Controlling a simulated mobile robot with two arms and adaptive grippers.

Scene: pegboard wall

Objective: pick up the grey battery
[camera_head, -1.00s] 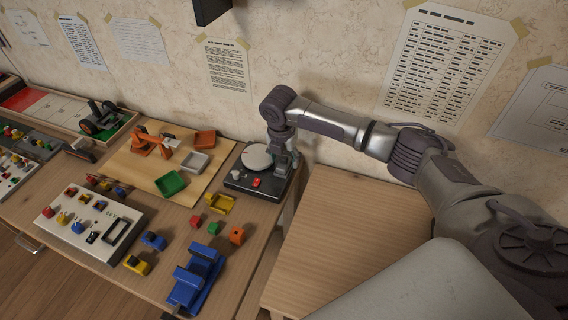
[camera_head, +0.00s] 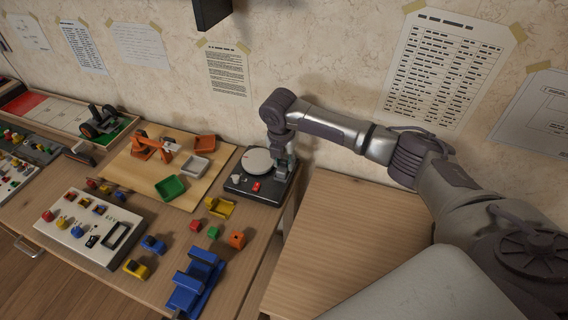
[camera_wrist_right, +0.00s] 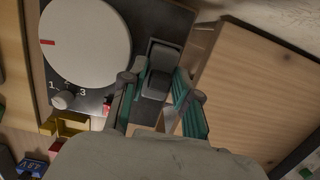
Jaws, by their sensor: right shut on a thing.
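My right gripper (camera_head: 284,170) points down at the right side of a black device with a round pale disc. In the right wrist view my right gripper (camera_wrist_right: 160,80) has its two green-padded fingers on either side of a dark grey block, the grey battery (camera_wrist_right: 157,84), and is shut on it. The battery is at the device's right edge; whether it is lifted clear cannot be told. In the head view the gripper mostly hides it. My left gripper is not in view.
The black device (camera_head: 238,188) has a red button and a small knob. Left of it are a wooden board (camera_head: 133,172) with trays, small coloured blocks and a white control box (camera_head: 62,237). A bare wooden surface (camera_head: 330,230) lies to the right. The wall stands close behind.

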